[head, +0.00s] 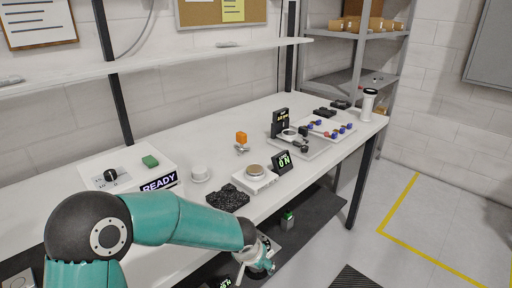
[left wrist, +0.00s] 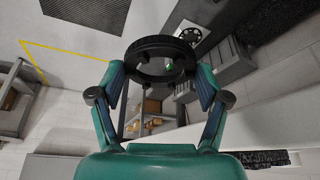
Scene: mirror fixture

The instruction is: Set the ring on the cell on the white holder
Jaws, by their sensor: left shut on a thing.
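A black ring (left wrist: 160,42) is held between the two fingers of my left gripper (left wrist: 161,82) in the left wrist view. In the head view the left gripper (head: 257,264) is low, in front of and below the table's front edge; the ring is hard to make out there. A white holder (head: 246,184) with a round metal-topped cell (head: 255,170) sits near the table's front edge, beside a small display (head: 286,162) reading 0 N. The gripper is below and apart from it. My right gripper is not in view.
A black rough pad (head: 228,199) and a white round piece (head: 200,174) lie left of the holder. A READY box (head: 159,183) stands further left. A device with a display (head: 281,119) and a tray of coloured parts (head: 332,133) stand behind right. A lower shelf lies beneath.

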